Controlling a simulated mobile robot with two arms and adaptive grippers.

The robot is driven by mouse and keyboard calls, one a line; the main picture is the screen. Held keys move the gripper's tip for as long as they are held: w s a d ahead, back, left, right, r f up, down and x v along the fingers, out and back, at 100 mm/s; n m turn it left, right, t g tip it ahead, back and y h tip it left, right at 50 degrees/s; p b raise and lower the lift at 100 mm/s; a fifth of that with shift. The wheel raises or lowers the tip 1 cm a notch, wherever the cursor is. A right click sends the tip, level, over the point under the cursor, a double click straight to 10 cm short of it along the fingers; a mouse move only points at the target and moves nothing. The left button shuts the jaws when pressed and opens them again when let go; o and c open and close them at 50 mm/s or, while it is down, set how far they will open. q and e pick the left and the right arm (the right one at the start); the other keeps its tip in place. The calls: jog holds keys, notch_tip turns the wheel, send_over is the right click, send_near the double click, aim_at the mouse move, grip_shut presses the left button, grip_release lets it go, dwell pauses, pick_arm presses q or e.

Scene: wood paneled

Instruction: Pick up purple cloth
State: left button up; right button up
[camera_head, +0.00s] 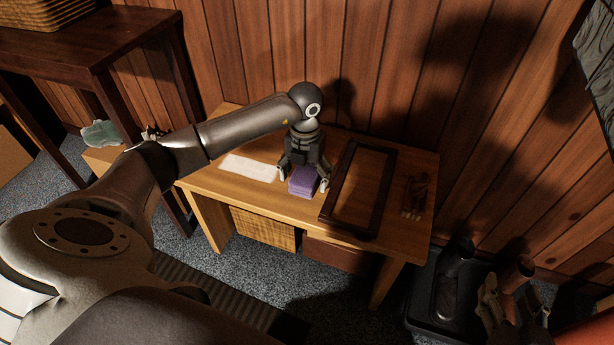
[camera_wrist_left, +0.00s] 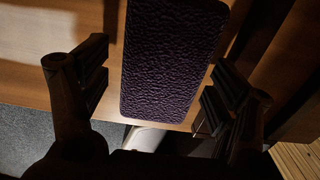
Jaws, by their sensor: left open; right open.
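The purple cloth (camera_head: 303,182) is a folded, thick block lying on the wooden table, near its front edge. In the left wrist view the cloth (camera_wrist_left: 170,62) shows a rough, dark purple surface. My left gripper (camera_head: 304,186) is open and points down over the cloth, with one finger on each side of it. In the left wrist view the fingers of my left gripper (camera_wrist_left: 152,92) stand to the left and right of the cloth, with gaps visible. My right gripper is not in view.
A dark empty frame (camera_head: 329,203) lies on the table (camera_head: 408,222) just right of the cloth. A white sheet (camera_head: 249,168) lies to the left. A small dark object (camera_head: 416,190) is at the right end. A black tray (camera_head: 418,318) with items stands at the lower right.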

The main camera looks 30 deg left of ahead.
aim_at(305, 174)
pick_arm(q)
jog(key=c, duration=1.1)
jog(key=shift+r, duration=0.1)
jog(key=shift+r, duration=0.35)
jog(key=r+p, duration=0.1)
jog(key=r, duration=0.2)
jog(key=shift+s+d+p, duration=0.15)
jog(key=shift+s+p, duration=0.05)
jog(key=shift+p, duration=0.15)
jog(key=s+d+r+p, duration=0.1)
jog(key=s+d+r, duration=0.2)
jog(key=s, duration=0.3)
jog(key=s+d+r+p, duration=0.2)
jog(key=s+d+r, duration=0.1)
jog(key=s+r, duration=0.3)
jog(key=shift+d, duration=0.25)
pick_arm(e)
jog(key=s+d+f+g+h, duration=0.1)
jog(key=s+d+f+g, duration=0.1)
jog(key=s+f+g, duration=0.2)
jog(key=s+d+f+g+h, duration=0.1)
jog(key=s+d+f+g, duration=0.2)
jog(key=s, duration=0.8)
jog(key=shift+s+d+f+m+g+h, duration=0.15)
jog(key=shift+d+f+m+g+h, duration=0.2)
jog(key=shift+f+g, duration=0.9)
